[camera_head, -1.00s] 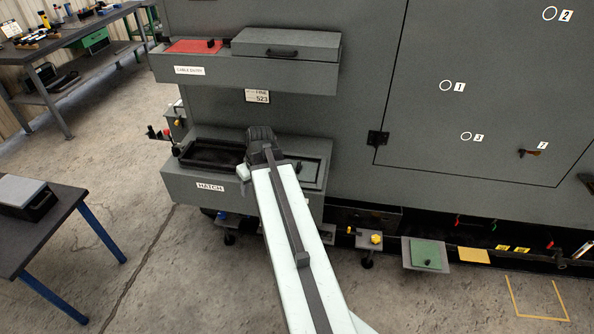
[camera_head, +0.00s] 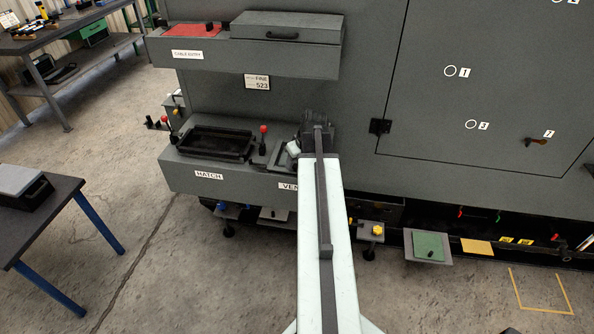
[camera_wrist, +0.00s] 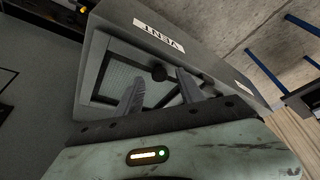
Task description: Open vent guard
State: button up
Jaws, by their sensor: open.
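The vent guard (camera_wrist: 123,72) is a pale, fine-textured panel in a dark frame, seen in the wrist view behind the upside-down VENT label (camera_wrist: 160,36). A round black knob (camera_wrist: 158,73) stands at the frame's label-side edge. My gripper (camera_wrist: 160,79) is open and empty, its two fingers spread over the panel on either side of the knob in the picture. I cannot tell whether they touch anything. In the head view my gripper (camera_head: 316,130) and forearm hide most of the vent; part of the VENT label (camera_head: 288,186) shows beside the arm.
The HATCH opening (camera_head: 214,143) with its dark rim lies left of the vent on the same ledge. A red-knobbed lever (camera_head: 263,131) stands between them. The CABLE ENTRY shelf (camera_head: 240,57) juts out above. A dark table (camera_head: 50,215) stands at the left.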

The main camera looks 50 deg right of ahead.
jog(key=shift+w+f, duration=0.25)
jog(key=shift+f, duration=0.4)
jog(key=shift+r, duration=0.1)
grip_shut()
dwell(0.8)
